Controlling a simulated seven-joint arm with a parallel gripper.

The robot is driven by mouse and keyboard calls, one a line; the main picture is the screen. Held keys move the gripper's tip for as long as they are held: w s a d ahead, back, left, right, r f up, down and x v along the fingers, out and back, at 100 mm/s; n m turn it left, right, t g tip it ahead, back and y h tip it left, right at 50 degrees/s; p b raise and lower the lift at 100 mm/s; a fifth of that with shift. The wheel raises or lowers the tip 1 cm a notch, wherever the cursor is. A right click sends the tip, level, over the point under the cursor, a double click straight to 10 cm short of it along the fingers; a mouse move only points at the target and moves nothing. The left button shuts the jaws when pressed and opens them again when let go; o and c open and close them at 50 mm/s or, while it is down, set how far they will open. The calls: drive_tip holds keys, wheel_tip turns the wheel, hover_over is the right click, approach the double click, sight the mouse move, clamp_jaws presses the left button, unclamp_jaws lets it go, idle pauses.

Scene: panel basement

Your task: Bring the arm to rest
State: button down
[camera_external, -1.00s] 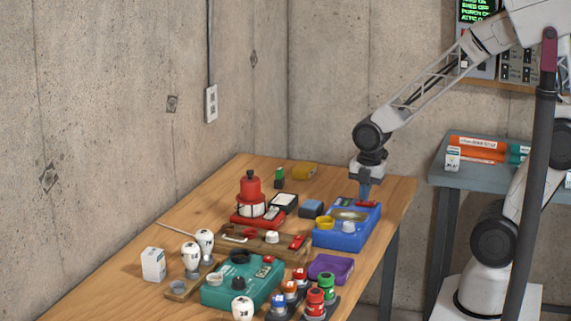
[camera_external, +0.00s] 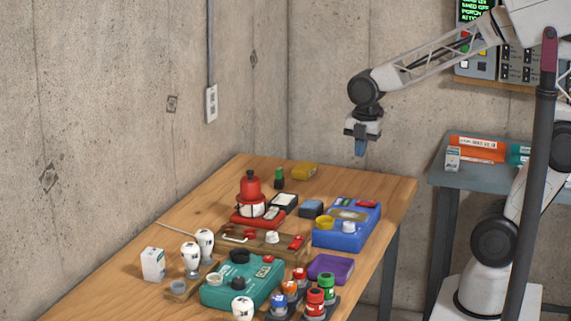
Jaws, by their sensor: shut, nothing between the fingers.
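My gripper (camera_external: 360,149) is shut and empty. It hangs pointing down in the air above the far right part of the wooden table (camera_external: 395,200). The gripper is clear of the box and touches nothing.
A red lantern-like item (camera_external: 250,187), a teal box (camera_external: 243,285), a purple tray (camera_external: 330,269), white bulb-like items (camera_external: 191,257) and a white carton (camera_external: 153,264) crowd the table. A grey side table (camera_external: 435,178) stands at right. A dark post (camera_external: 536,180) rises before my arm.

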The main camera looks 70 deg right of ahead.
drive_tip(key=shift+w+r, duration=0.1)
drive_tip(key=shift+r, duration=0.5)
drive_tip(key=s+a+r+m, duration=0.1)
drive_tip(key=s+m, duration=0.6)
drive_tip(key=m, duration=0.2)
drive_tip(key=s+a+r+m+t, duration=0.1)
drive_tip(key=s+a+m, duration=0.1)
drive_tip(key=s+m, duration=0.4)
drive_tip(key=shift+s+r+m+t, duration=0.3)
drive_tip(key=shift+s+r+m, duration=0.05)
drive_tip(key=shift+m, duration=1.25)
idle(0.9)
